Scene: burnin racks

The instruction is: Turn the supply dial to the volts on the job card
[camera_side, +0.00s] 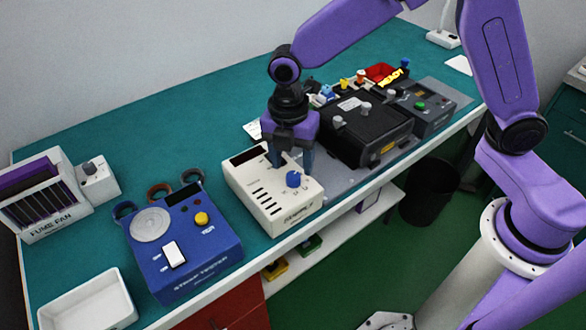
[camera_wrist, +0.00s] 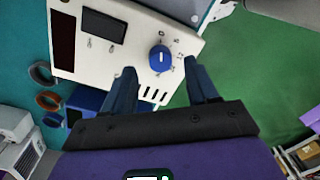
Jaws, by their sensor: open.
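The cream supply box (camera_side: 262,190) sits at the bench's front edge, with a dark display, a row of slots and a blue dial (camera_side: 293,179). The dial (camera_wrist: 160,58) has a pale pointer mark and small printed marks around it in the wrist view; I cannot read them. My gripper (camera_side: 291,163) points down over the box, just above the dial. Its open fingers (camera_wrist: 160,68) show either side of the dial, apart from it. A white paper (camera_side: 253,131) lies partly hidden behind the box; I cannot tell whether it is the job card.
A blue tester (camera_side: 185,262) with a yellow knob stands left of the supply. A black unit (camera_side: 362,143) and a grey unit (camera_side: 428,112) stand close on its right. A white tray (camera_side: 85,312) and a fume fan (camera_side: 45,210) are at the far left.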

